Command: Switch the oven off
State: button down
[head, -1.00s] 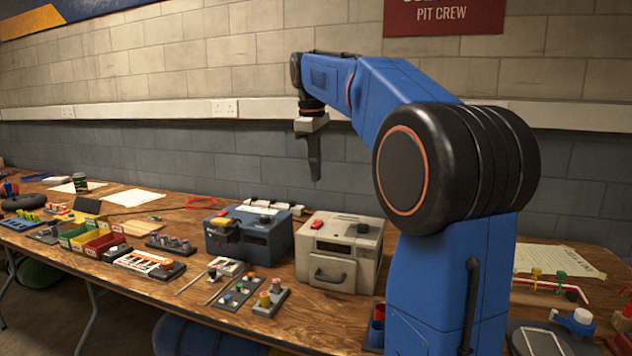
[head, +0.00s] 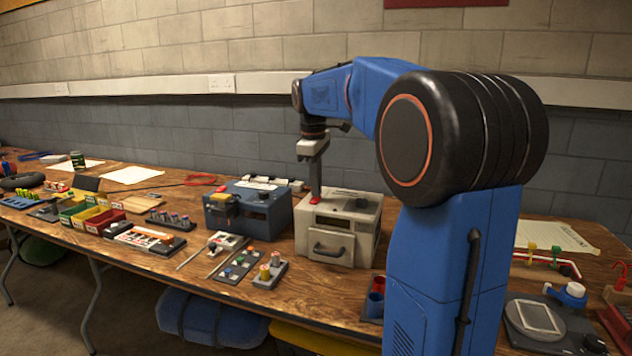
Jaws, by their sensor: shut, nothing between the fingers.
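The oven is a beige box (head: 366,217) with a front door and handle, standing on the wooden bench. On its top are a red switch (head: 315,200) at the left and a dark knob (head: 361,203) at the right. My gripper (head: 316,194) points straight down, shut and empty, with its tip at the red switch. The tip covers part of the switch. I cannot tell whether it touches or presses it, nor which way the switch is set.
A blue box (head: 263,222) stands close to the left of the oven. Blocks with coloured knobs (head: 270,270) lie in front of it. Red and blue cups (head: 376,300) stand front right of the oven. The wall is close behind the bench.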

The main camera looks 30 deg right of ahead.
aim_at(314, 201)
jog(key=shift+d+f, duration=0.15)
jog(key=shift+f, duration=0.15)
jog(key=shift+g+y, duration=0.3)
jog(key=shift+s+a, duration=0.1)
jog(key=shift+a, duration=0.1)
jog(key=shift+s+a, duration=0.35)
jog(key=shift+a, duration=0.15)
jog(key=shift+r, duration=0.1)
jog(key=shift+a+r, duration=0.1)
jog(key=shift+r, duration=0.45)
notch_tip(314, 201, up, 13)
jog(key=shift+s+a, duration=0.3)
jog(key=shift+s, duration=0.05)
